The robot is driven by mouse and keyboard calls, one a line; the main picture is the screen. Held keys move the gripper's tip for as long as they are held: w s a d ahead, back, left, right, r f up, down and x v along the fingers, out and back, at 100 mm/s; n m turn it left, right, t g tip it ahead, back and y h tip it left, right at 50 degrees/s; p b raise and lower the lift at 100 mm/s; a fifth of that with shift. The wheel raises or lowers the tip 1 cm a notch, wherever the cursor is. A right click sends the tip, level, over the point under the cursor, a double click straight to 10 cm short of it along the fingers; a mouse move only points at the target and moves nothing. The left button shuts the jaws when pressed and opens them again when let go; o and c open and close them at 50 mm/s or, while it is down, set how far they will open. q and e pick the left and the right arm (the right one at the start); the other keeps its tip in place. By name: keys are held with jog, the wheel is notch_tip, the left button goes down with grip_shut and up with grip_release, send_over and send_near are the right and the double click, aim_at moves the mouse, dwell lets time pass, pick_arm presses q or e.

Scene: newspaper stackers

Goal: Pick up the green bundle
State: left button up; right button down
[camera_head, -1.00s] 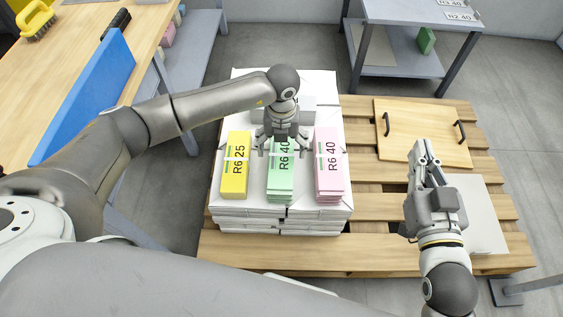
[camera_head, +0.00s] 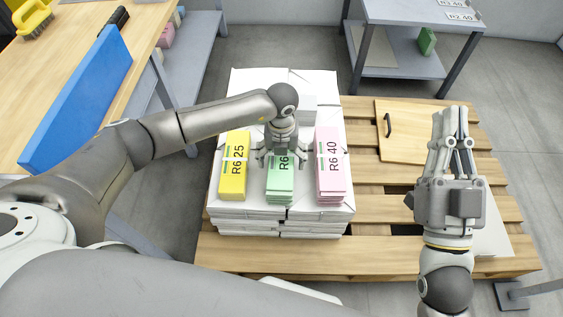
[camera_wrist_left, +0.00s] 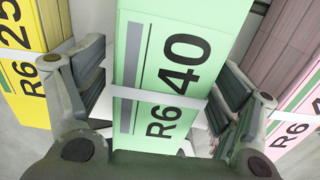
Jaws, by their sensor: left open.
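The green bundle (camera_head: 280,188), marked R6 40 with a pale strap, lies on the white stack between a yellow bundle (camera_head: 234,170) and a pink bundle (camera_head: 329,170). My left gripper (camera_head: 281,157) is open over the green bundle, hiding part of its label. In the left wrist view, the green bundle (camera_wrist_left: 180,35) runs between the two parted fingers of my left gripper (camera_wrist_left: 160,92), with one finger at each side. I cannot tell whether they touch it. My right gripper (camera_head: 452,112) is away to the right, fingers together and empty.
The white paper stack (camera_head: 318,85) sits on a wooden pallet (camera_head: 370,235). A wooden board with a dark handle (camera_head: 388,125) lies on the pallet's right. A grey shelf (camera_head: 410,75) stands behind. A workbench with a blue panel (camera_head: 75,105) is at left.

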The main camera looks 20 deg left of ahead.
pick_arm(q)
jog(key=shift+c, duration=0.3)
grip_shut()
jog(key=shift+w+r, duration=0.1)
dwell(0.4)
